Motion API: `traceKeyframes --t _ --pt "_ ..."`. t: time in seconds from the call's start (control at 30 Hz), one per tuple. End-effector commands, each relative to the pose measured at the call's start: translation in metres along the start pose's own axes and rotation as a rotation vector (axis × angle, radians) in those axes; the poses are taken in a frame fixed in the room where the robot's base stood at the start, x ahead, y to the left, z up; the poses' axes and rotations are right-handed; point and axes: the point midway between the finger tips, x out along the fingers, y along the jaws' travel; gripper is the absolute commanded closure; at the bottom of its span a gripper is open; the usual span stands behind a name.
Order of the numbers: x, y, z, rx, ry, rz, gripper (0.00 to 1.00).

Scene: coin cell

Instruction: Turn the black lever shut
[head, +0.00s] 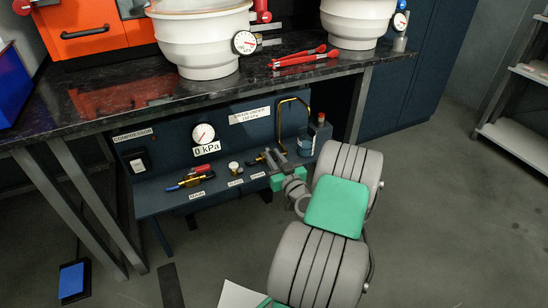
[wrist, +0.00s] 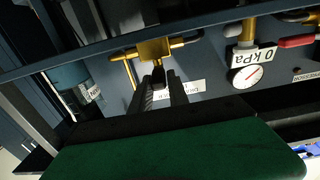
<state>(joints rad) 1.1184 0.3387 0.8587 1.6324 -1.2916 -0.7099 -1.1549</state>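The black lever (wrist: 158,77) sits on a brass valve (wrist: 154,49) in the wrist view. My gripper (wrist: 162,83) has its two dark fingers apart, one on each side of the lever's end, with a gap visible beside it. In the head view my gripper (head: 271,158) is at the right-hand valve on the blue panel's shelf and mostly hides the valve and lever. A small dark end of the valve shows just left of the fingers. Whether the fingers touch the lever cannot be told.
A valve with red and blue handles (head: 191,178) and a small knob valve (head: 234,167) stand left on the shelf. A gauge (head: 203,134) reads 0 kPa. A bent brass pipe (head: 281,118) and a jar (head: 306,144) are close right. The dark worktop (head: 150,100) overhangs.

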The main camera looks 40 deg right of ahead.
Motion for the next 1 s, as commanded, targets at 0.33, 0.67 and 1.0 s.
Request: traceKeyframes --t 0.33,0.67,1.0 --pt "0.000 0.000 0.000 0.000 -0.001 0.000 0.60" --pt "-0.032 0.002 -0.001 0.002 -0.003 0.005 0.60" --pt "-0.078 0.001 0.000 -0.001 -0.001 0.001 0.60"
